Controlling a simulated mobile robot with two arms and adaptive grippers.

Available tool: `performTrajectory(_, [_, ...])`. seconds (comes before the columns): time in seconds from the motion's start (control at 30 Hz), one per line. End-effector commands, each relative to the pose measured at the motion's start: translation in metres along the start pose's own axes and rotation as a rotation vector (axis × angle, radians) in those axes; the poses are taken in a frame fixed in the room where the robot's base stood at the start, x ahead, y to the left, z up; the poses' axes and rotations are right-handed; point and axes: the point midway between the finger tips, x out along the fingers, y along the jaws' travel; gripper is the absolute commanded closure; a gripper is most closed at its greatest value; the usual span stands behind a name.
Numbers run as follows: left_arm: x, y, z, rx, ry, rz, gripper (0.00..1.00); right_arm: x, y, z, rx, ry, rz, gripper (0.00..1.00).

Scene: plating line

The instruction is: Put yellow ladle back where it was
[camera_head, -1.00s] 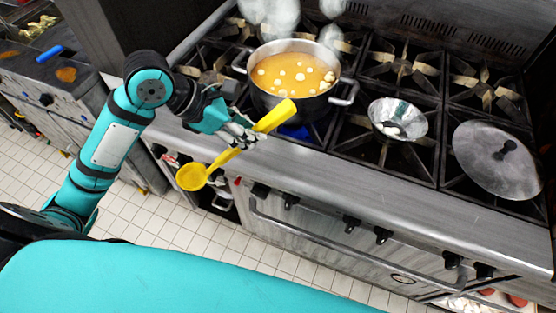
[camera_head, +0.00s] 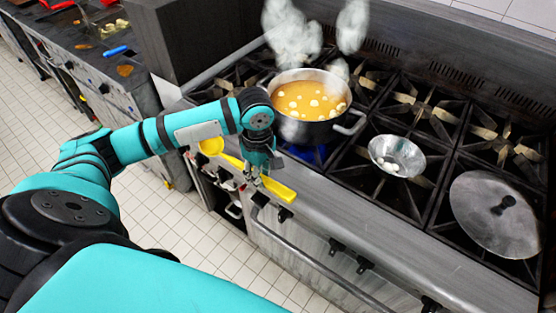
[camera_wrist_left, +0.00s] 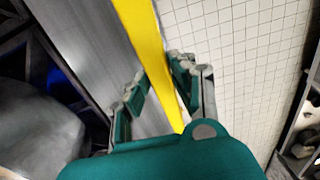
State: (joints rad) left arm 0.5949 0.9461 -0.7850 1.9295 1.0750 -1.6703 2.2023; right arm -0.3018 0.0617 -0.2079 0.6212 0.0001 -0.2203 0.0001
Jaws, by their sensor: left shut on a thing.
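My left gripper (camera_head: 254,178) is shut on the yellow ladle (camera_head: 280,190), holding it by the handle in front of the stove's front edge. The ladle's bowl (camera_head: 211,146) points to the left, beside my forearm, and the thick handle end points right. In the left wrist view, the yellow handle (camera_wrist_left: 142,30) runs between the fingers of the gripper (camera_wrist_left: 160,90), with the steel edge on one side and floor tiles on the other. My right gripper does not show.
A steel pot of orange soup (camera_head: 310,98) steams on a lit burner. A small metal bowl (camera_head: 397,156) and a round lid (camera_head: 494,214) rest on the grates to its right. The stove's front rail (camera_head: 330,275) runs below. A counter with trays (camera_head: 85,50) stands at the far left.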

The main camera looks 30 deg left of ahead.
Motion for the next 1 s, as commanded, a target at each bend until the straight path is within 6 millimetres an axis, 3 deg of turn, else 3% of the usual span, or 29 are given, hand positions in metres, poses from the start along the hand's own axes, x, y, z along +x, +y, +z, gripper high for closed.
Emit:
performTrajectory(0.1, [-0.001,0.034,0.0,-0.002,-0.003,0.002,1.0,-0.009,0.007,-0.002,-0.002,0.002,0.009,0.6])
performTrajectory(0.3, [0.004,0.07,-0.003,-0.002,-0.001,0.0,1.0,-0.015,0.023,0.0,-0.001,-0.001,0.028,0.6])
performTrajectory(0.5, [0.006,0.086,-0.004,-0.001,-0.001,0.002,1.0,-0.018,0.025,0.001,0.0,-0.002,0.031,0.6])
performTrajectory(0.73, [0.038,0.083,-0.004,0.0,0.0,-0.001,1.0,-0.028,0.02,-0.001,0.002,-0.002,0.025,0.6])
performTrajectory(1.0, [0.042,0.084,-0.004,0.0,-0.001,0.001,1.0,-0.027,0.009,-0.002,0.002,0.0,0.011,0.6])
